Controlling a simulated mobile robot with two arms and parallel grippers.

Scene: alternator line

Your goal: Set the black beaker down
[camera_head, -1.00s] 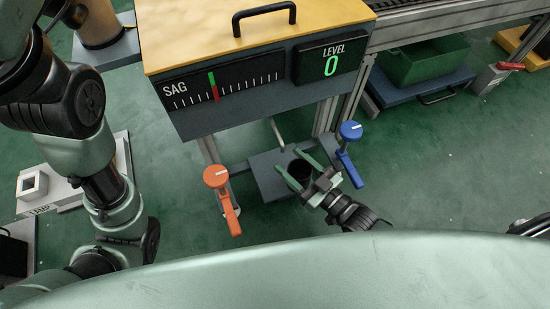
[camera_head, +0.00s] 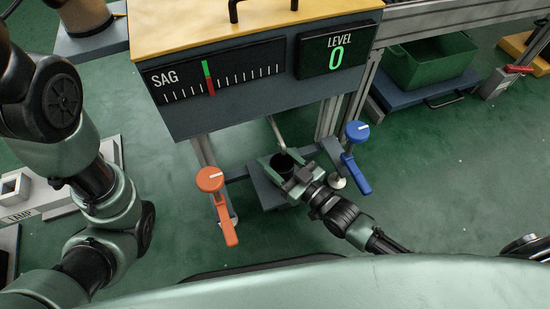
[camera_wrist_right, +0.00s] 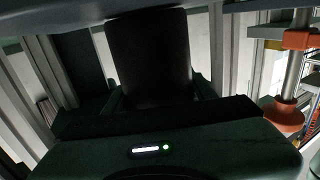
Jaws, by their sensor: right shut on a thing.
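The black beaker (camera_head: 283,164) is upright between the fingers of my right gripper (camera_head: 282,165), which is shut on it. In the right wrist view the dark beaker (camera_wrist_right: 150,57) fills the upper middle, in front of the gripper body. In the head view the beaker is over the grey plate (camera_head: 268,197) under the gauge box. I cannot tell whether its base touches the plate, because the gripper hides it. My left arm shows at the left, but its gripper is out of view.
The gauge box (camera_head: 240,92) overhangs the plate, with a thin spout (camera_head: 277,133) close above the beaker. An orange-handled lever (camera_head: 221,205) stands left of the plate and a blue one (camera_head: 356,160) right. A green bin (camera_head: 432,62) is at back right.

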